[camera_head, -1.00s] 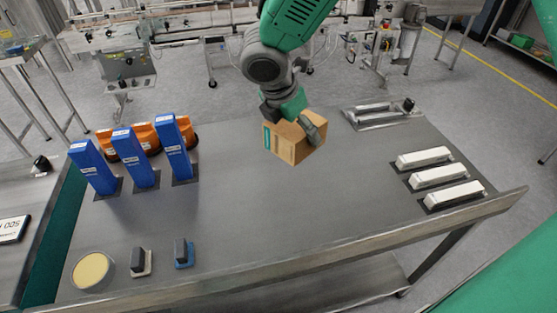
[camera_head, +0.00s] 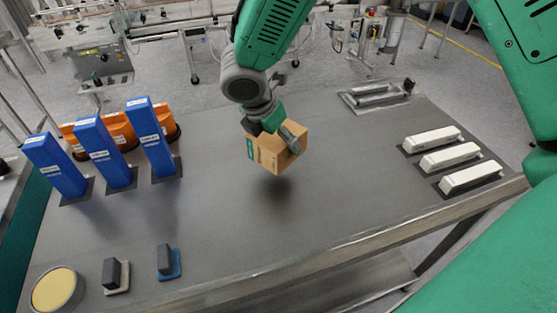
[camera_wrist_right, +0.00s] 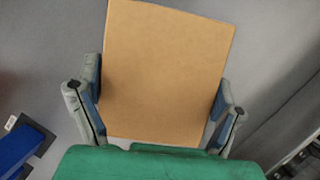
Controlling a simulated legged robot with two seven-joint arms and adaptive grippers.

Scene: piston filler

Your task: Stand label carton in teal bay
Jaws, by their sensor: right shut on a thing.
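The label carton is a tan box (camera_head: 268,155) with a teal stripe on its left edge, held above the middle of the grey table (camera_head: 330,210). My right gripper (camera_head: 275,133) is shut on it from above, and a shadow shows on the table under it. In the right wrist view the carton's plain tan face (camera_wrist_right: 165,70) fills the space between the two fingers. The carton looks slightly tilted. A teal strip (camera_head: 15,220) runs along the table's left side; I cannot make out a distinct teal bay. My left gripper is not in view.
Several blue cartons (camera_head: 100,150) stand at the left before orange bins (camera_head: 118,130). White cartons (camera_head: 450,155) lie at the right. A metal fixture (camera_head: 377,95) sits at the back. A round yellow-topped tin (camera_head: 54,290) and two dark-handled blocks stand front left. The middle is clear.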

